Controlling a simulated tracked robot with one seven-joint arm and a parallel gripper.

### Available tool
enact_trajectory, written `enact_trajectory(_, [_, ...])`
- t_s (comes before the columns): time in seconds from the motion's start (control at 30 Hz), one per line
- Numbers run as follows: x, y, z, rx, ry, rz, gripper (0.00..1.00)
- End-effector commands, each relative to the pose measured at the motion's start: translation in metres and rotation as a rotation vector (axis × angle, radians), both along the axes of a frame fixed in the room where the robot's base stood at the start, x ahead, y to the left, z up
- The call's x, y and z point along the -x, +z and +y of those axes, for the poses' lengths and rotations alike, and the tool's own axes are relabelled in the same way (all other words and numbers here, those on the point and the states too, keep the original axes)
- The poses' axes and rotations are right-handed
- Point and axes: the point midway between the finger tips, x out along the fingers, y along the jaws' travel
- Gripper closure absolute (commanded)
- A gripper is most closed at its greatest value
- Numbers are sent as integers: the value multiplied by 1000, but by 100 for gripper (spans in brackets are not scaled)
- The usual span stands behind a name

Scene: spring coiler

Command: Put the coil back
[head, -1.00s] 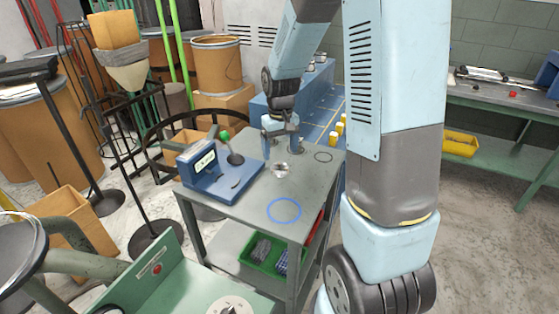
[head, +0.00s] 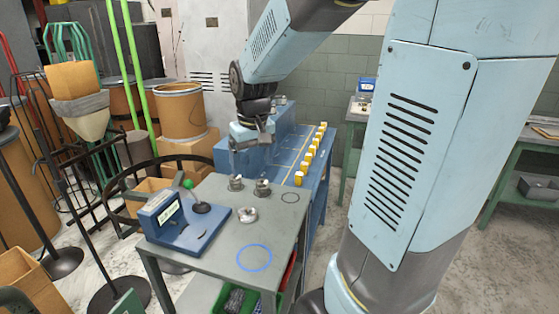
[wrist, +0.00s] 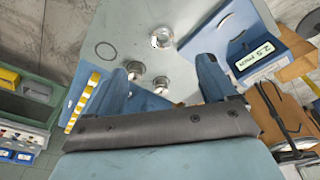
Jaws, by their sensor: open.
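A small round shiny metal piece (head: 247,214) sits on the grey table (head: 215,265), right of the blue gauge. Two similar small metal pieces on round bases, one on the left (head: 236,183) and one on the right (head: 262,187), stand near the table's far edge. I cannot tell for sure which of these is the coil. My gripper (head: 250,146) is open and empty, above and behind the two far pieces. In the wrist view its spread fingers (wrist: 165,85) point at the table, with the two pieces between them and the shiny piece (wrist: 161,37) beyond.
A blue ring (head: 254,257) and a thin dark ring (head: 290,197) mark bare tabletop. Behind is a blue bench (head: 285,150) with a row of yellow blocks (head: 309,150).

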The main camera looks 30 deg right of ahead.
Motion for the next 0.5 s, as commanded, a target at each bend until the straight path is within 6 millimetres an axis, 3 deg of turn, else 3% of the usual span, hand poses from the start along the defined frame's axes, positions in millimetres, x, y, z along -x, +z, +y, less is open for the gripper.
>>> enact_trajectory(0.2, [42, 33, 0, -3, -19, -91, 15])
enact_trajectory(0.5, [100, 62, 0, -15, -44, -209, 15])
